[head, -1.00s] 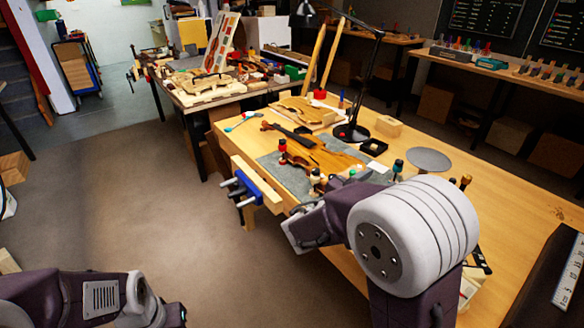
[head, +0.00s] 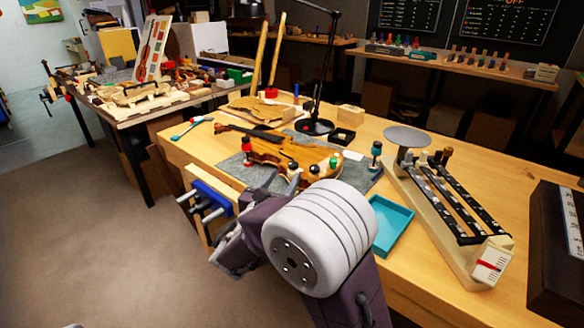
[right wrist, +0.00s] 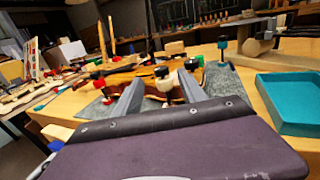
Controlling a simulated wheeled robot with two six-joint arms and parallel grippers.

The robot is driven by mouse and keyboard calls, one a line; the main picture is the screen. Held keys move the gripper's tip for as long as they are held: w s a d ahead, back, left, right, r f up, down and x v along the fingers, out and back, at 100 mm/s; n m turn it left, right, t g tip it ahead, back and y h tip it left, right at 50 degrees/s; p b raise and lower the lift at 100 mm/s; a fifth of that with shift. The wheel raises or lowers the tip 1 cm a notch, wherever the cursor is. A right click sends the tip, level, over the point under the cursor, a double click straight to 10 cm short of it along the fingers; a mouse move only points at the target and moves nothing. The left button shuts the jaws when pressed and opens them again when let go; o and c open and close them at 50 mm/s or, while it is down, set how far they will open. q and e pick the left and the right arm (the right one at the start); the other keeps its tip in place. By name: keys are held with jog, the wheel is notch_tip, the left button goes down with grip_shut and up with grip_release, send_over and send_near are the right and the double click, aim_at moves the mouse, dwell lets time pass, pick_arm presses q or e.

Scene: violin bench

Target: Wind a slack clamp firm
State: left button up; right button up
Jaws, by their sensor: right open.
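The violin body (head: 290,150) lies on a grey mat (head: 232,168) on the bench, with several small spool clamps around its edge. A red-topped clamp (head: 246,146) stands at its left, a green-topped clamp (head: 334,163) at its right, and a teal-topped clamp (head: 376,150) further right. A dark-topped pale clamp (right wrist: 162,76) shows between my right fingers in the right wrist view, beyond them. My right gripper (right wrist: 160,98) is open and empty, facing the violin. Its arm hides part of the near mat in the head view. Which clamp is slack cannot be told. My left gripper is out of view.
A teal tray (head: 388,228) lies right of my right arm. Beyond it are a long strip-topped fixture (head: 440,200) and a round grey plate (head: 406,137). A blue vise (head: 212,197) juts from the bench's front edge. A black lamp (head: 315,126) stands behind the violin.

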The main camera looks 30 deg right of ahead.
aim_at(293, 164)
jog(key=b+x, duration=0.1)
jog(key=x, duration=0.6)
jog(key=shift+w+d, duration=0.2)
jog(key=shift+d, duration=0.15)
grip_shut()
